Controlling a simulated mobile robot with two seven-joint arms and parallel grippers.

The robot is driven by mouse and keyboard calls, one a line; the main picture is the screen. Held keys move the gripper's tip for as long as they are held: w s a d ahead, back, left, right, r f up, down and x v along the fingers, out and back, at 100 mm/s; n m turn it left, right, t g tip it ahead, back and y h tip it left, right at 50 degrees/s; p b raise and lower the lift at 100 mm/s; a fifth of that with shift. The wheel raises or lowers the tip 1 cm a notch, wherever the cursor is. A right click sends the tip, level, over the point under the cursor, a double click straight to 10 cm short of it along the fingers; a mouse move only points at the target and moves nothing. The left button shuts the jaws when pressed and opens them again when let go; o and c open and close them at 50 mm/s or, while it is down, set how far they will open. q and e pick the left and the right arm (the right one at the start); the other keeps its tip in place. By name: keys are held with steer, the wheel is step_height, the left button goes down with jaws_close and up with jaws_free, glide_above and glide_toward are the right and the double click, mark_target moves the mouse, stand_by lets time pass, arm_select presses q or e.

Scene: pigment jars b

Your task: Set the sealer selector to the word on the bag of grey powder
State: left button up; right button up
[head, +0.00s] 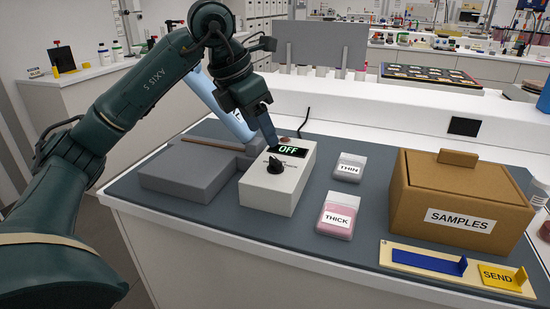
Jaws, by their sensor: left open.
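The sealer's white control box (270,196) stands on the dark mat. Its small display (289,150) reads OFF in green. The black selector knob (275,165) sits on its top face, below the display. My left gripper (271,141) is open and points down just above the knob, beside the display. Whether it touches the knob I cannot tell. The bag of grey powder (349,168) lies right of the box, and its label reads THIN. A bag of pink powder (337,215) nearer the front is labelled THICK. My right gripper is out of view.
A grey sealer block (188,178) adjoins the control box on the left. A brown box (450,198) labelled SAMPLES stands at the right. In front of it is a tray (450,277) with blue and yellow SEND pieces.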

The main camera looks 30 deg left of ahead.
mark_target(276, 159)
arm_select(q)
steer(key=x, duration=0.8)
steer(key=shift+c, duration=0.2)
steer(key=c, duration=0.9)
steer(key=shift+c, duration=0.2)
steer(key=shift+m, duration=0.3)
steer(key=m+h+p, duration=0.1)
steer(key=m, duration=0.1)
steer(key=m+g+p, duration=0.1)
steer(key=m, duration=0.2)
steer(key=shift+w+a+r+h, duration=0.1)
steer(key=shift+w+r+h, duration=0.05)
steer(key=shift+h, duration=0.25)
steer(key=shift+m+g+h+p, duration=0.3)
steer(key=shift+m+g+p, duration=0.55)
steer(key=shift+m, duration=1.25)
